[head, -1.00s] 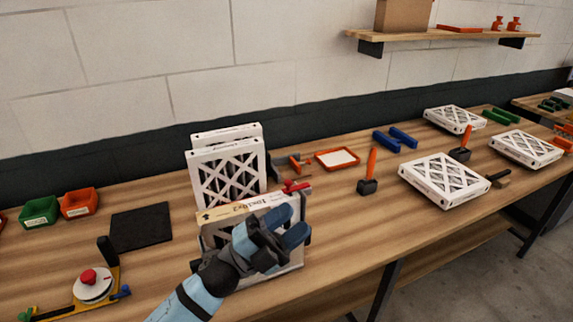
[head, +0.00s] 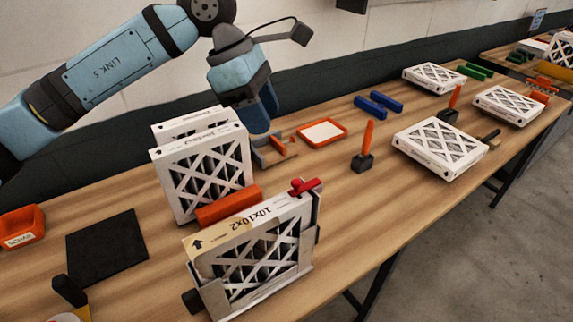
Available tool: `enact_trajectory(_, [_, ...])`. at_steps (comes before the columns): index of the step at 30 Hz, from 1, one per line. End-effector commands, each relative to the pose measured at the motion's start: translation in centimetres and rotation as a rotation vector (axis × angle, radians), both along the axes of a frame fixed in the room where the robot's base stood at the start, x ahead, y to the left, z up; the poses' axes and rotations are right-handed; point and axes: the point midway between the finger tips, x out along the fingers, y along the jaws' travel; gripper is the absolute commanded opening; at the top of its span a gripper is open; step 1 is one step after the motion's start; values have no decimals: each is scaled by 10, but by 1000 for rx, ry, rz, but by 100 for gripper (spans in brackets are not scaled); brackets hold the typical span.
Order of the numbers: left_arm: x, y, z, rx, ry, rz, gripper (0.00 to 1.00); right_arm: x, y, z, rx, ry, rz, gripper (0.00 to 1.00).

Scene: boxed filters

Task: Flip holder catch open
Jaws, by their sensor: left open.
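The holder (head: 213,298) is a grey metal stand near the table's front edge. It holds an upright white filter (head: 262,262) with a cardboard top edge marked 10x10x2. The red catch (head: 304,187) sits at the holder's top right corner, at the end of the filter's top edge. I cannot tell for sure whether it is latched. My left gripper (head: 262,115) is open and empty, with its blue fingers pointing down. In the picture it is up and left of the catch, apart from it. My right gripper is not in view.
An orange block (head: 228,205) lies just behind the holder. Upright white filters (head: 203,175) stand behind it. An orange-rimmed tray (head: 322,132), an orange-handled tool (head: 366,148) and a flat filter (head: 440,147) lie to the right. A black mat (head: 107,248) lies left.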

Motion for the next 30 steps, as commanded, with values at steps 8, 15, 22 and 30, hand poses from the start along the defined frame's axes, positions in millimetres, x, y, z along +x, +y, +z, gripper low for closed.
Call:
enact_trajectory(8, [-1,-8,-22,19,-11,-1,45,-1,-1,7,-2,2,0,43])
enact_trajectory(15, [-4,-28,-70,18,-9,-1,45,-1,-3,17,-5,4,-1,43])
enact_trajectory(22, [-6,-43,-107,17,-10,0,45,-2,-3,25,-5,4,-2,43])
enact_trajectory(30, [-7,-50,-124,15,-13,0,45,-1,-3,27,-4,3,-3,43])
